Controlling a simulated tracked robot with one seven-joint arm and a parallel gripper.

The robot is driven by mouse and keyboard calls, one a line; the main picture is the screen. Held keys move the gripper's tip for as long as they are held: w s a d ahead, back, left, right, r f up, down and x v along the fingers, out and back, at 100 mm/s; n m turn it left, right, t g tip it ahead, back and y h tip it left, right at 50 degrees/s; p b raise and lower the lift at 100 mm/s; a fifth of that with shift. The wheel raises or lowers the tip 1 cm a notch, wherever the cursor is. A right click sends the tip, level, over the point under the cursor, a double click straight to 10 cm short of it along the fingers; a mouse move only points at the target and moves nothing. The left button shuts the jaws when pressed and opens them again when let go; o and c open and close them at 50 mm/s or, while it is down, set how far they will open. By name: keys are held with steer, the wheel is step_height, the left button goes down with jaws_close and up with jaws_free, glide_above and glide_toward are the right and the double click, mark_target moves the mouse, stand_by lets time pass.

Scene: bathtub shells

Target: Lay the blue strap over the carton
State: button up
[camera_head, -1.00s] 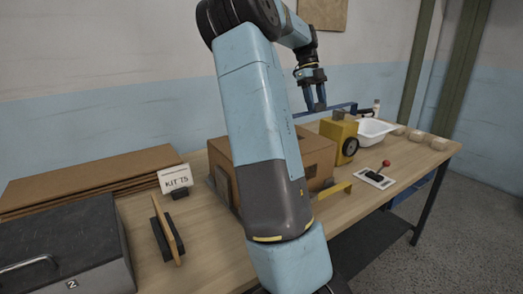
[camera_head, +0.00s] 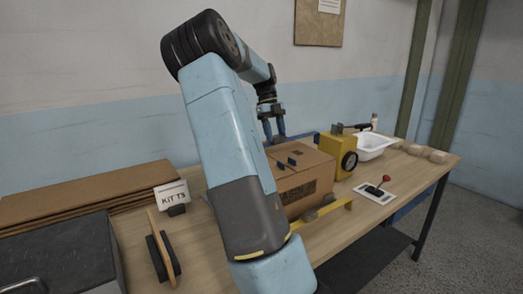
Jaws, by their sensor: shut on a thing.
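The brown carton (camera_head: 318,182) stands on the bench right of my arm, with a dark printed patch on its front. My gripper (camera_head: 274,138) is over the carton's far left part, fingers pointing down, shut on the blue strap (camera_head: 304,138). The strap shows as a blue band running right from the fingers along the carton's back edge. I cannot tell whether it touches the carton. My arm hides the carton's left side.
A yellow dispenser (camera_head: 338,148) with a black wheel stands right of the carton. A yellow strip (camera_head: 332,212) lies in front. A KITTS sign (camera_head: 172,194) and a wooden-backed brush (camera_head: 161,247) stand left.

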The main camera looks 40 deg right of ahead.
steer(key=shift+w+a+f, duration=0.4)
steer(key=shift+f, duration=0.2)
steer(key=f, duration=0.3)
steer(key=w+f, duration=0.1)
steer(key=shift+a+f, duration=0.25)
steer(key=shift+a, duration=0.15)
steer(key=o, duration=1.1)
